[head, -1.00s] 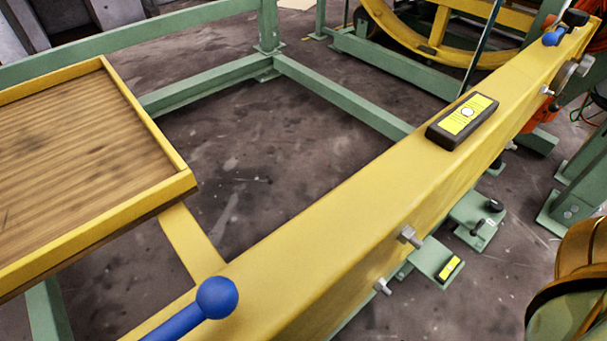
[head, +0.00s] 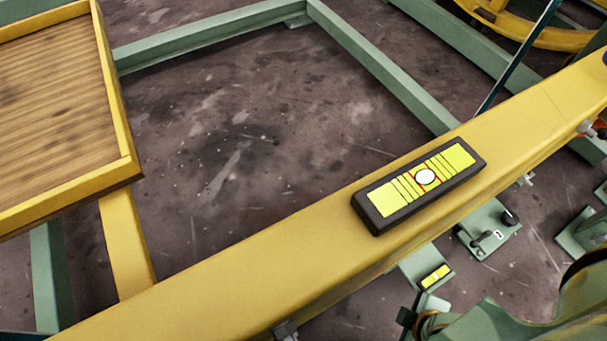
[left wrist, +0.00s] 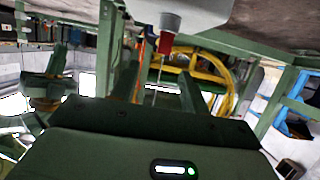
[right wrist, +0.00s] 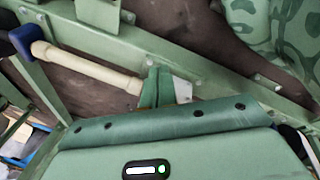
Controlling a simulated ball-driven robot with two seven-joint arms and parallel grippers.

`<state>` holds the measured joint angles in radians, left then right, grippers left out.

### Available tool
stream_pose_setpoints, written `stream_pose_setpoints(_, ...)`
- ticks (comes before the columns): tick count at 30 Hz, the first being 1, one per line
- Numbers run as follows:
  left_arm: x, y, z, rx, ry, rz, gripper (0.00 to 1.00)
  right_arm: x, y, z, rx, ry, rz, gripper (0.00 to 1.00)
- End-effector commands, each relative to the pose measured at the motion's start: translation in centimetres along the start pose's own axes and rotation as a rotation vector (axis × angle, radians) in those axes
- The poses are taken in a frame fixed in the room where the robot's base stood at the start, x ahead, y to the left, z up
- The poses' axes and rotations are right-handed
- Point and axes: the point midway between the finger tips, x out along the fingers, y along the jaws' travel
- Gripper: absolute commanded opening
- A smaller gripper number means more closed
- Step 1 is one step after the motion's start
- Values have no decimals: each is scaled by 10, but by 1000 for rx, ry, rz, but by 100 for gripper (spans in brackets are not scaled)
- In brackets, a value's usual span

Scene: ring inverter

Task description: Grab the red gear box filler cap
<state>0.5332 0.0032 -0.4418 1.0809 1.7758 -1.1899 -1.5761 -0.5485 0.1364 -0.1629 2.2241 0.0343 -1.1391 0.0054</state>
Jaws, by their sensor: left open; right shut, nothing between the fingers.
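A small red part (left wrist: 165,43), which looks like the filler cap, sits under a pale grey housing (left wrist: 180,12) in the left wrist view. It does not show in the head view. My left gripper (left wrist: 160,88) is open, with its two fingers apart and the red part beyond them, near the top of the picture. Nothing is between the fingers. My right gripper (right wrist: 156,88) is shut and empty, its fingers together near the end of a beige rod. I cannot tell whether they touch the rod.
A yellow beam (head: 225,262) crosses the head view and carries a dark box with a yellow label (head: 420,185). A wooden tray with yellow rim (head: 70,197) stands left. Green floor frames (head: 380,70) surround bare floor. The beige rod (right wrist: 85,65) has a blue knob (right wrist: 25,38).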

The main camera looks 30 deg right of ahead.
Motion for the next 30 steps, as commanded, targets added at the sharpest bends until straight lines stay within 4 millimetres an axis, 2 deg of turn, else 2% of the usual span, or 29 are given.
stream_pose_setpoints(1, 7, 0, 2, -3, 0, 1, 45, 1, -1, -3, 7, 11, -4, 0)
stream_pose_setpoints(7, 24, -1, 4, -3, 0, 1, 45, 0, -2, -16, 30, 59, -8, 0)
stream_pose_setpoints(12, 52, -4, 11, -7, 1, 2, 45, -5, -4, -44, 86, 163, -19, 0)
stream_pose_setpoints(15, 64, -5, 8, -3, 1, 0, 45, -9, -3, -53, 104, 197, -20, 0)
stream_pose_setpoints(23, 67, -6, 5, 1, 0, -2, 45, -13, -1, -57, 112, 215, -19, 0)
stream_pose_setpoints(24, 67, -6, 5, 1, 0, -2, 40, -13, -1, -57, 112, 215, -19, 0)
stream_pose_setpoints(28, 66, -6, 6, 1, 0, -2, 4, -13, -1, -57, 112, 214, -19, 0)
stream_pose_setpoints(30, 66, -6, 6, 1, 0, -2, 0, -13, -1, -57, 112, 214, -19, 0)
